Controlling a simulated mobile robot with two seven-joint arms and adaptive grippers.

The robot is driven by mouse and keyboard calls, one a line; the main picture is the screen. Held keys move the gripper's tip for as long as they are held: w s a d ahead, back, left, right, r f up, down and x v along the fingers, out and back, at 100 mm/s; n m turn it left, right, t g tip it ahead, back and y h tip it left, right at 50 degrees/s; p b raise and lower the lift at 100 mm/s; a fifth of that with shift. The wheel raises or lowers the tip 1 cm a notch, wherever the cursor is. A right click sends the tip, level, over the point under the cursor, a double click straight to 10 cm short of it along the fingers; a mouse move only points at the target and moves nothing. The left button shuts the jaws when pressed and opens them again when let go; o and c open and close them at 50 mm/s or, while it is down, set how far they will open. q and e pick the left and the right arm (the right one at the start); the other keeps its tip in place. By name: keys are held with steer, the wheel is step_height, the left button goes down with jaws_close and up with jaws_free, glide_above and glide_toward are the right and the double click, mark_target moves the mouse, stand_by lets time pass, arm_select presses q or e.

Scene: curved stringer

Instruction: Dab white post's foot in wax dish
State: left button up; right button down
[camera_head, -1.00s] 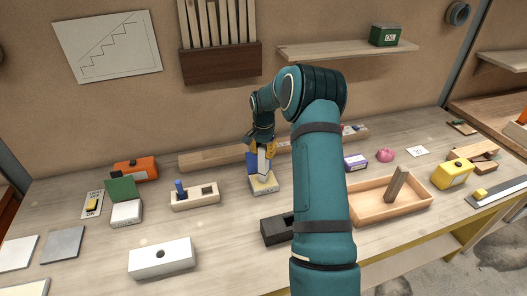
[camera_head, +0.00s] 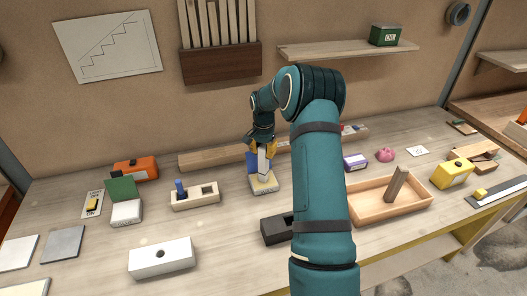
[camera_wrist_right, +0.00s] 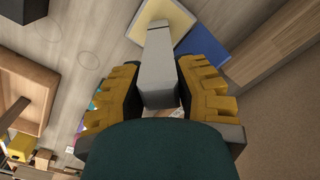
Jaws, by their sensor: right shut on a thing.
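My right gripper (camera_head: 262,147) is shut on the white post (camera_head: 262,163) and holds it about upright over the wax dish. In the right wrist view the post (camera_wrist_right: 156,70) sits between the yellow finger pads of the gripper (camera_wrist_right: 158,95). The wax dish (camera_head: 264,188) is a low block with a pale yellow top and a raised blue lid behind it. In the wrist view the post's far end overlaps the dish's yellow face (camera_wrist_right: 178,18). I cannot tell whether the foot touches the wax. My left gripper is not in view.
Left of the dish stands a wooden block (camera_head: 194,202) with a blue peg and a square hole. A white block with a hole (camera_head: 161,257) is at the front. A dark box (camera_head: 276,230) and a wooden tray (camera_head: 408,216) holding a wooden post are to the right.

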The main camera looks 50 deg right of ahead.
steer(key=shift+r+p, duration=2.25)
steer(key=shift+r, duration=1.3)
steer(key=shift+f, duration=0.15)
